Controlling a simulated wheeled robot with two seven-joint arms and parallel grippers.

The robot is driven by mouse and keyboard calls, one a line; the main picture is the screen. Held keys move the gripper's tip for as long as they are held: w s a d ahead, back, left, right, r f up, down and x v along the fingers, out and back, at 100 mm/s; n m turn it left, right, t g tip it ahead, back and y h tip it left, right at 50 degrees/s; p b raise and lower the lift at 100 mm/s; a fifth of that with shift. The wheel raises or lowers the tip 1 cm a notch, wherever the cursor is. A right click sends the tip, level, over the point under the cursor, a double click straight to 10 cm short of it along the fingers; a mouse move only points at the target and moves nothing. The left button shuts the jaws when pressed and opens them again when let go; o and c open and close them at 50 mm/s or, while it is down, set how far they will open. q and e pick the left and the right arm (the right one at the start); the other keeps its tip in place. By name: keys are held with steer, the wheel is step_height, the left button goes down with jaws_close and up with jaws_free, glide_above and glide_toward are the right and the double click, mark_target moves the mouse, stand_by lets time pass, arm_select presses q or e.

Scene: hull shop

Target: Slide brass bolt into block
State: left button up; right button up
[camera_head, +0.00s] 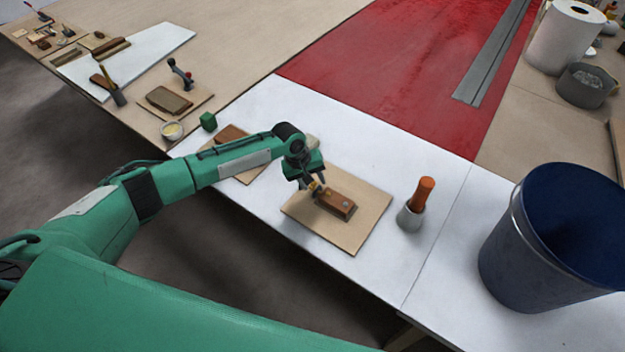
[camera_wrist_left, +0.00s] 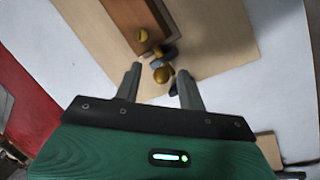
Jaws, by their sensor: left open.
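The wooden block (camera_head: 336,203) lies on a tan board (camera_head: 366,228) on the white table. The brass bolt's round knob (camera_wrist_left: 161,75) shows at the block's near end, beside a dark fitting. How far the bolt sits in the block I cannot tell. My left gripper (camera_head: 317,185) is at that end of the block. In the wrist view its open fingers (camera_wrist_left: 158,83) stand either side of the knob, apart from it. My right gripper is not in view.
A grey cup with an orange handle (camera_head: 421,194) stands right of the board. A large dark blue bucket (camera_head: 510,255) stands farther right. The white table behind the board is clear.

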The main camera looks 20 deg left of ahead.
arm_select(q)
steer(key=b+v, duration=0.2)
steer(key=v, duration=1.1)
steer(key=shift+r, duration=0.35)
